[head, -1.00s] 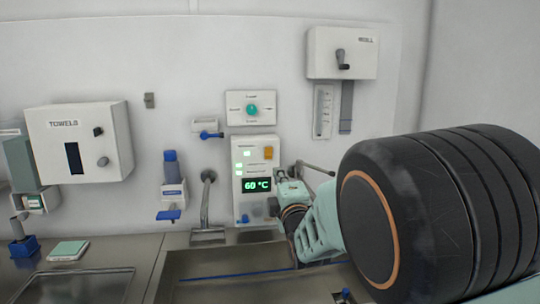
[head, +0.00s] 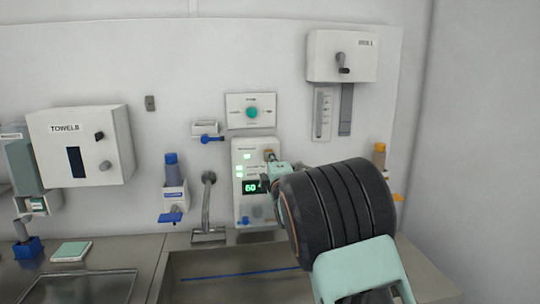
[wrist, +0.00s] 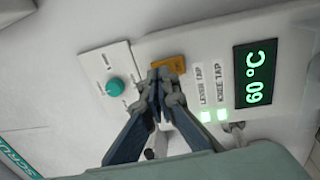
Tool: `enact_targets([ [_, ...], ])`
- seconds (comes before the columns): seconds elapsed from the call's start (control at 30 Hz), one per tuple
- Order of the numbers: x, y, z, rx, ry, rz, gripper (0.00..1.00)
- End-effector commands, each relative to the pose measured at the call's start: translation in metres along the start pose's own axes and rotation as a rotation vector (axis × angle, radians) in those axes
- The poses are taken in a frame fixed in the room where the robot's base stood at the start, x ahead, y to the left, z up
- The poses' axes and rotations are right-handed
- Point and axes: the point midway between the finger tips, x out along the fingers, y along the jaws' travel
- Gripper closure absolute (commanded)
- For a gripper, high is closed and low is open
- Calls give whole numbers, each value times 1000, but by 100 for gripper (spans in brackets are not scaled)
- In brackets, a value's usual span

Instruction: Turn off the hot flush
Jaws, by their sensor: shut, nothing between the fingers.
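The white control panel (head: 245,205) on the wall has a green display (head: 250,187) reading 60; the wrist view shows its display (wrist: 256,77) as 60 °C. Green lights (wrist: 206,117) are lit beside the labels LEVER TAP and KNEE TAP. An orange button (wrist: 168,62) sits at the panel's upper end. My gripper (wrist: 163,75) is shut and empty, with its fingertips over part of the orange button; I cannot tell whether they touch. In the head view my gripper (head: 269,156) is at the panel's upper right and hides the orange button.
A plate with a teal knob (head: 252,112) is above the panel; its knob (wrist: 115,87) shows in the wrist view. A metal tap (head: 207,205) stands left of the panel over the steel sink (head: 215,262). A towel dispenser (head: 95,145) hangs at left, another white dispenser (head: 340,55) at upper right.

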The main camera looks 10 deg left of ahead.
Motion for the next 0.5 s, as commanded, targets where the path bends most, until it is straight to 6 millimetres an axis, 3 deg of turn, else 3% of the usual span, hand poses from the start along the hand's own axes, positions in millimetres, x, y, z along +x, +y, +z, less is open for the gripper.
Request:
enact_targets([
  [0.5,10,0,0,1,0,0,100],
])
